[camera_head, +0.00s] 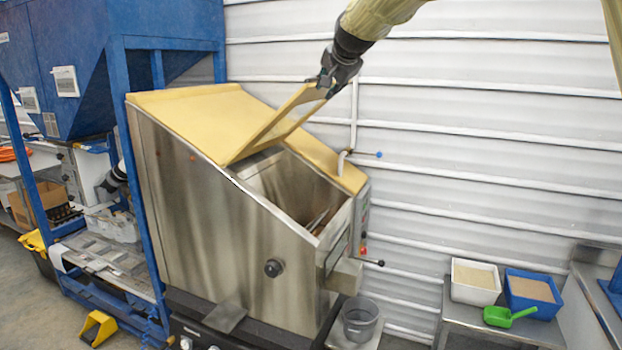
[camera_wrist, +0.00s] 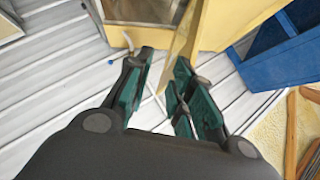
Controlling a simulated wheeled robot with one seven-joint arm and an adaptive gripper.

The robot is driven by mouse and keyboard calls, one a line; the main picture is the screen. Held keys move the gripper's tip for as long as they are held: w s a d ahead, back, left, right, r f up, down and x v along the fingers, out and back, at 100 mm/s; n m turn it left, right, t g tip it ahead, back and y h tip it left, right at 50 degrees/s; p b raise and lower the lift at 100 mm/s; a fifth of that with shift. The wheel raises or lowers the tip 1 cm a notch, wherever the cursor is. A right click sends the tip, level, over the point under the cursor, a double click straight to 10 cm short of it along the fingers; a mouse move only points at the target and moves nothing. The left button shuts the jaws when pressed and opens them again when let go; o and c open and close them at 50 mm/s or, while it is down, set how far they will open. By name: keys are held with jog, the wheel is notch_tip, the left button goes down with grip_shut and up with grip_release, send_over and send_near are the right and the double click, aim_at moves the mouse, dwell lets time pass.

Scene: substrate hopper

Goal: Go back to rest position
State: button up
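My gripper (camera_head: 328,84) is up by the top edge of the raised yellow lid (camera_head: 282,124) of the steel hopper (camera_head: 215,215). The lid stands tilted and the hopper opening below it is uncovered. In the wrist view, the teal-padded fingers of my gripper (camera_wrist: 162,72) are apart, with nothing seen between them. The yellow lid edge (camera_wrist: 187,38) shows just past the right-hand fingers; I cannot tell whether they touch. Part of the hopper's inside is hidden by its walls.
A white corrugated wall (camera_head: 480,130) runs behind the hopper. A blue frame machine (camera_head: 130,60) stands at the left. At the lower right are a white bin (camera_head: 475,293), a blue bin (camera_head: 535,310) and a green scoop (camera_head: 510,316). A grey bucket (camera_head: 360,318) stands under the hopper's outlet.

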jog(key=d+f+n+g+h+b, duration=0.1)
jog(key=d+f+g+b, duration=0.15)
jog(key=f, duration=1.85)
jog(key=d+f+n+g+b, duration=0.1)
jog(key=d+f, duration=0.3)
jog(key=f, duration=1.6)
jog(key=s+d+f+g+b, duration=0.15)
jog(key=s+f, duration=0.35)
jog(key=f, duration=0.5)
jog(key=s+d+f+n+b, duration=0.15)
jog(key=s+f, duration=0.25)
jog(key=f, duration=0.6)
jog(key=s+d+f+g+b, duration=0.15)
jog(key=s+f, duration=0.35)
jog(key=f, duration=0.5)
jog(key=s+d+f+n+g+h+b, duration=0.1)
jog(key=s+d+f+n+g+b, duration=0.2)
jog(key=s+f, duration=1.75)
jog(key=s+d+f+b, duration=0.1)
jog(key=s+f, duration=0.2)
jog(key=s, duration=0.7)
jog(key=s+d+f+n+g+b, duration=0.1)
jog(key=s+f, duration=0.1)
jog(key=s, duration=0.8)
jog(key=s+d+f+g+b, duration=0.1)
jog(key=s+f, duration=0.2)
jog(key=s, duration=0.6)
jog(key=shift+s+d+f+n, duration=0.35)
jog(key=shift+s, duration=0.05)
jog(key=shift+a, duration=0.1)
